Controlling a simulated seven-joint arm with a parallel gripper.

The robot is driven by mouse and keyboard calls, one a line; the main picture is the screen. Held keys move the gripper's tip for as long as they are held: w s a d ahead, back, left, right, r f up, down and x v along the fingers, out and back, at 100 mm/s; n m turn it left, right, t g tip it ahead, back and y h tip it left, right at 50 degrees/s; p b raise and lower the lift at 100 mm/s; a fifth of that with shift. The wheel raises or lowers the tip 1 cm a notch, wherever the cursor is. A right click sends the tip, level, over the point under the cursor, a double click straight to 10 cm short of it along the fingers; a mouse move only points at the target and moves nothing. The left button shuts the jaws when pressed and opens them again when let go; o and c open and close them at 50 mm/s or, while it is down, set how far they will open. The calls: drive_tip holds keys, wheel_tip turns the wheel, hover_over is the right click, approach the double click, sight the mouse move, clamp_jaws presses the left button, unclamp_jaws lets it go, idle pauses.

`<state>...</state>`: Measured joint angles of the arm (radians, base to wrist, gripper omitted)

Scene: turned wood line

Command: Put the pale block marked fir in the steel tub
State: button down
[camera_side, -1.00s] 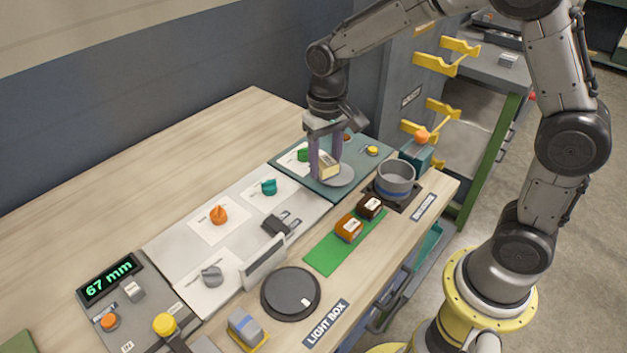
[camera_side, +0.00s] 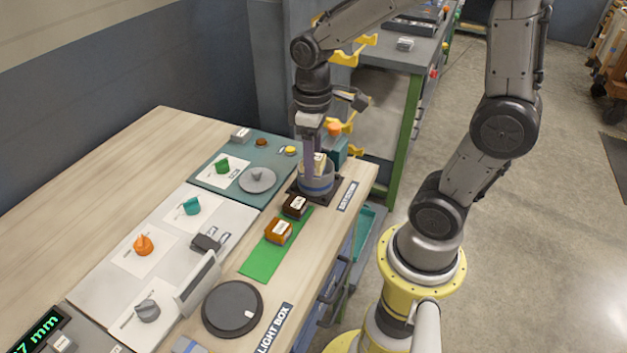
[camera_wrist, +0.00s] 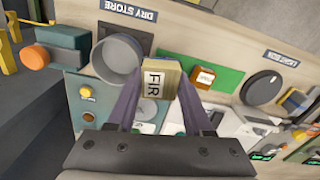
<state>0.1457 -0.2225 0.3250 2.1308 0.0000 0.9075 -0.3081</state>
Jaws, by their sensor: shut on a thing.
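The pale block marked FIR (camera_wrist: 156,80) is between my gripper's fingers (camera_wrist: 158,98) in the wrist view. In the side view my gripper (camera_side: 313,165) is shut on this block (camera_side: 320,161), at the steel tub (camera_side: 317,184). The block appears at or just above the tub's rim, partly hidden by a finger. In the wrist view the tub (camera_wrist: 117,58) shows beside the block, with its visible interior empty. I cannot tell whether the block is fully over the opening.
Dark (camera_side: 295,206) and orange-brown (camera_side: 278,232) blocks stand on a green mat (camera_side: 262,262) near the tub. A bare grey disc (camera_side: 257,180) lies on the teal panel (camera_side: 215,178).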

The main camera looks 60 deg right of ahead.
drive_tip(key=s+d+r+m, duration=0.2)
drive_tip(key=s+r, duration=0.1)
drive_tip(key=s, duration=0.7)
drive_tip(key=w+d+f, duration=0.1)
drive_tip(key=w+f, duration=0.2)
drive_tip(key=w, duration=0.1)
drive_tip(key=w+d+f, duration=0.2)
drive_tip(key=w, duration=0.2)
drive_tip(key=w+d+f, duration=0.2)
drive_tip(key=w+f, duration=0.1)
drive_tip(key=w, duration=0.1)
drive_tip(key=shift+w+f, duration=0.1)
drive_tip(key=shift+f, duration=0.25)
drive_tip(key=shift+w+d+f, duration=0.15)
drive_tip(key=shift+w+f, duration=0.05)
drive_tip(key=shift+f, duration=1.65)
drive_tip(key=shift+f, duration=0.15)
drive_tip(key=c, duration=0.6)
unclamp_jaws()
drive_tip(key=shift+w, duration=0.1)
